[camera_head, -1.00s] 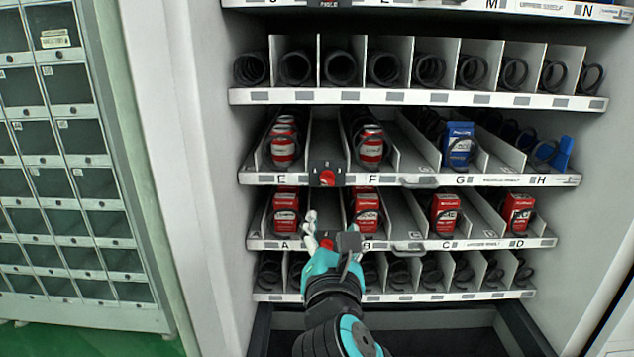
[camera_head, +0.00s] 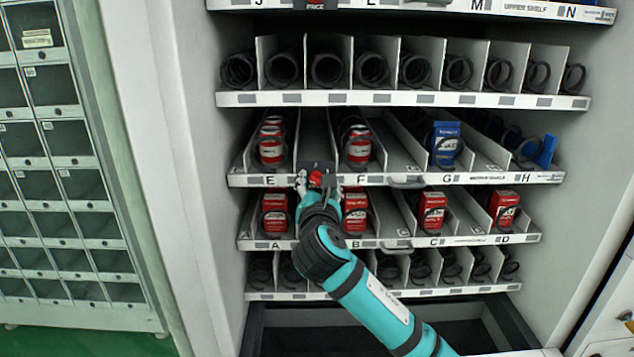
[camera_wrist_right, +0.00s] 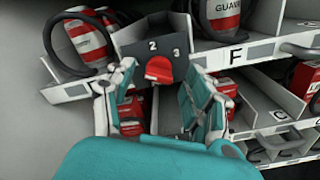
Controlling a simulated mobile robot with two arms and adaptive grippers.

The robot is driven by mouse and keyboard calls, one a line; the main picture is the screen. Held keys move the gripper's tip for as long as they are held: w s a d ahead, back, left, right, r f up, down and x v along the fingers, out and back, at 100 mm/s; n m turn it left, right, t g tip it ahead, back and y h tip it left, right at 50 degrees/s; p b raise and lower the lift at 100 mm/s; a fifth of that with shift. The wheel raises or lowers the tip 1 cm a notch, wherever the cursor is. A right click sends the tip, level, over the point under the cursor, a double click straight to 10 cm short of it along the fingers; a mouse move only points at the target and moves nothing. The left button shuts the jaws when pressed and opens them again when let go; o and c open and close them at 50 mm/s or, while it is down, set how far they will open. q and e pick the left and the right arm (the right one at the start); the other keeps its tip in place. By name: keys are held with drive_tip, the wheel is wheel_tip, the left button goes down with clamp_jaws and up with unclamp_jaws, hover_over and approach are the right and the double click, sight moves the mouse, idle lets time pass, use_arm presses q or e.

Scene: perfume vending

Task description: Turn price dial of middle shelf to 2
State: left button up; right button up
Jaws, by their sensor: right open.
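The middle shelf (camera_head: 500,178) carries labels E, F, G and H. Its price dial is a red knob (camera_head: 316,178) on a dark plate between E and F. In the right wrist view the red knob (camera_wrist_right: 159,69) shows upright, with 2 and 3 printed above it on the plate; the plate's left part shows no readable number. My right gripper (camera_head: 318,188) is just in front of the dial. In the wrist view my right gripper (camera_wrist_right: 160,80) is open, one finger on each side of the knob, without clear contact. My left gripper is out of view.
Red cans (camera_head: 271,147) and a blue box (camera_head: 445,143) stand in the middle shelf's coils. The lower shelf (camera_head: 510,239) holds red packs (camera_head: 275,213); my arm crosses in front of it. A metal handle (camera_head: 407,182) sits right of F. Grey lockers (camera_head: 70,190) stand at left.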

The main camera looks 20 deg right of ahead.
drive_tip(key=shift+w+d, duration=0.1)
drive_tip(key=shift+w, duration=0.25)
clamp_jaws()
